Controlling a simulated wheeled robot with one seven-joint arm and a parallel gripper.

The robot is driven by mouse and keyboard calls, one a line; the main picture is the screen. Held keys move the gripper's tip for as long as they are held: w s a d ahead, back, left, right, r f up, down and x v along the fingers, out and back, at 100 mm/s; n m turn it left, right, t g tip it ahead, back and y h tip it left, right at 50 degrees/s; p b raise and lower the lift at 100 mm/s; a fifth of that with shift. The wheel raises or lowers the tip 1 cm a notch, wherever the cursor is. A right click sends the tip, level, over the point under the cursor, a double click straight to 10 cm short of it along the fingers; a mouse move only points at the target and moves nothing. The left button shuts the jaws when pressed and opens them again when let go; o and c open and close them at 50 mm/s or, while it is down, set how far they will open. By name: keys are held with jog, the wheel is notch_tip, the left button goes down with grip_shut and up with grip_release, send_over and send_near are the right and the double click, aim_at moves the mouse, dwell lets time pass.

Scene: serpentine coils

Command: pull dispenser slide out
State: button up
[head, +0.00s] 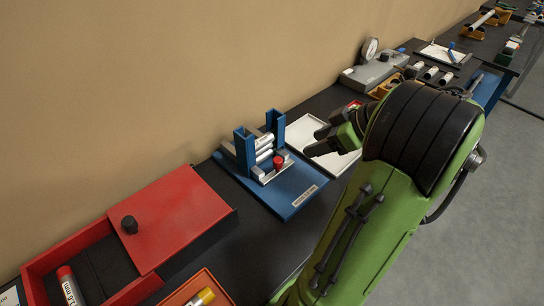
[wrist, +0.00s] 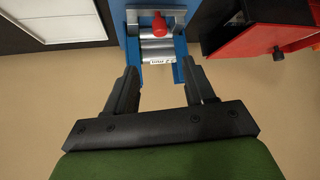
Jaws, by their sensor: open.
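The blue dispenser (head: 246,150) stands on a blue base plate (head: 300,187) on the dark bench, with several silver cylinders (head: 264,148) stacked between its uprights. Its slide carries a red knob (head: 278,163) at the front; the knob also shows in the wrist view (wrist: 159,24). A labelled silver cylinder (wrist: 158,60) lies below the knob in the wrist view. My gripper (head: 325,143) is open and empty, to the right of the dispenser in the head view and apart from it. In the wrist view its two fingers (wrist: 165,80) point toward the dispenser.
A red box (head: 70,262) with a red lid and black knob (head: 129,224) stands to the left. A white tray (head: 318,130) lies beside the dispenser, under my gripper. A grey gauge block (head: 372,76) stands farther back. The wall runs close behind.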

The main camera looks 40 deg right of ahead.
aim_at(277, 159)
jog(key=b+x, duration=0.4)
jog(key=x, duration=1.1)
jog(key=shift+w+a+f, duration=0.1)
grip_shut()
